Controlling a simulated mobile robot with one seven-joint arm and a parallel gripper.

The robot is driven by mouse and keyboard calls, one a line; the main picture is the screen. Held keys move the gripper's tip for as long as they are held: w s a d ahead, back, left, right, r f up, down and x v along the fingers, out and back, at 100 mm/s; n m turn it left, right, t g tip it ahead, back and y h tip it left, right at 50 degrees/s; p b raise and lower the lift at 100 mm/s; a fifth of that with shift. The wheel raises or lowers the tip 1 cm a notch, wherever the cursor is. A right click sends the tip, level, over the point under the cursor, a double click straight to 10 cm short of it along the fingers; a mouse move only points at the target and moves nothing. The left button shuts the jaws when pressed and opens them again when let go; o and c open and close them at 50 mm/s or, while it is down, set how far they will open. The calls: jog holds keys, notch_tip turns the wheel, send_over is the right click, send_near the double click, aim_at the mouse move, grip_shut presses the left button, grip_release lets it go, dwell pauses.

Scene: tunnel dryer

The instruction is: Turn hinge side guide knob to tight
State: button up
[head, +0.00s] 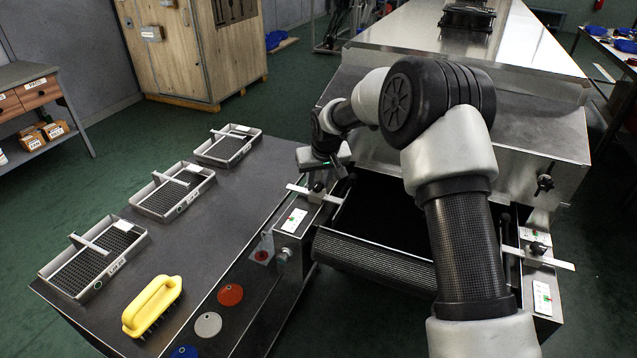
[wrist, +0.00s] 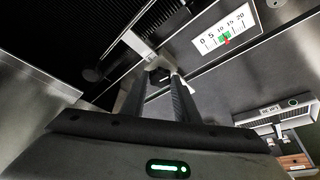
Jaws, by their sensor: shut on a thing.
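The dark guide knob (head: 318,187) sits on a metal guide bar (head: 299,190) at the left of the dryer's infeed belt. In the wrist view the knob (wrist: 158,75) is between my fingertips, partly hidden by them. My gripper (head: 322,172) reaches down onto it and is shut on it; it also shows in the wrist view (wrist: 163,80). A white scale (wrist: 225,33) marked 0 to 20 lies beside the bar, with a green patch and a red pointer around the middle. The knob's tightness cannot be read.
A second guide knob (head: 537,248) is at the right of the dark belt (head: 375,255). On the left table stand several wire-mesh trays (head: 92,265), a yellow brush (head: 152,305) and coloured discs (head: 230,294). The metal dryer housing (head: 460,130) rises behind the belt.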

jog(key=m+b, duration=0.1)
jog(key=m+h, duration=0.1)
jog(key=m, duration=0.1)
jog(key=shift+a+f+b, duration=0.1)
jog(key=shift+a+b, duration=0.2)
jog(key=shift+b, duration=0.05)
jog(key=m+h, duration=0.2)
jog(key=m, duration=0.3)
jog(key=shift+a, duration=0.15)
jog(key=m+g+h+p, duration=0.1)
jog(key=m, duration=0.3)
jog(key=shift+w+a, duration=0.1)
jog(key=shift+a, duration=0.05)
jog(key=shift+w+a+m+g+h+p, duration=0.1)
jog(key=shift+m+g+h+p, duration=0.45)
jog(key=shift+m, duration=0.65)
jog(key=shift+w+m+g+h+p, duration=0.2)
jog(key=shift+m+p, duration=0.5)
jog(key=shift+m, duration=0.5)
jog(key=shift+s, duration=0.15)
jog(key=o, duration=1.1)
jog(key=shift+c, duration=0.2)
jog(key=shift+r, duration=0.2)
jog(key=p+v, duration=0.5)
jog(key=v, duration=1.2)
